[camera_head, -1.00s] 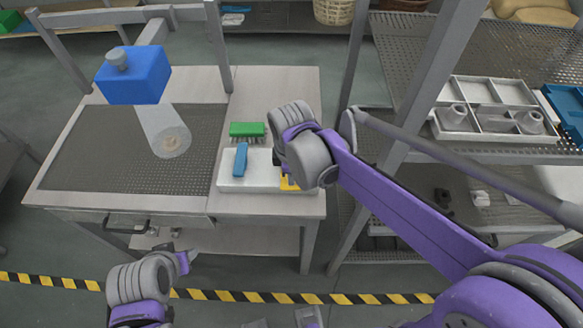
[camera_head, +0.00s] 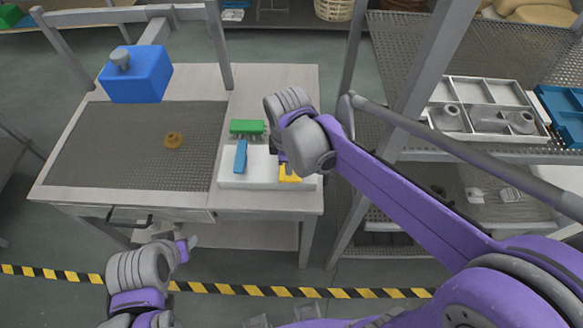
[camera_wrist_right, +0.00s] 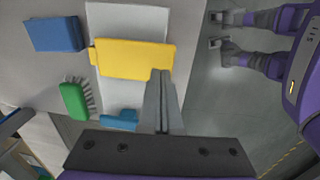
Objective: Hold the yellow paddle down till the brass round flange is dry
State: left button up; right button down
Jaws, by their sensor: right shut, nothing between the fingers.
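The brass round flange (camera_head: 173,141) lies on the dark mesh on the left of the bench; I cannot tell if its surface is wet. The yellow paddle (camera_head: 289,174) is on the white base (camera_head: 263,181) at the bench's right, partly hidden by my right arm. The yellow paddle also shows in the right wrist view (camera_wrist_right: 133,58). My right gripper (camera_wrist_right: 160,74) is shut and empty, its tips at the yellow paddle's edge; I cannot tell if they touch. My left gripper (camera_head: 189,243) hangs in front of the bench, its jaws unclear.
A blue box (camera_head: 137,74) on a frame stands beyond the flange; no pale cone shows below it. A blue paddle (camera_head: 240,156) is on the white base's left, with a green brush (camera_head: 246,127) behind. A shelf with a grey tray (camera_head: 487,88) stands right.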

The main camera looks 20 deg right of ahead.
notch_tip(320, 180, up, 12)
jog(key=shift+s+p, duration=0.15)
jog(key=shift+p, duration=0.15)
jog(key=shift+d+f, duration=0.1)
dwell(0.3)
jog(key=s+d+f+m+t, duration=0.4)
jog(key=s+d+f+m, duration=0.4)
jog(key=s+f+m, duration=0.4)
jog(key=m, duration=0.2)
jog(key=shift+m+t, duration=0.4)
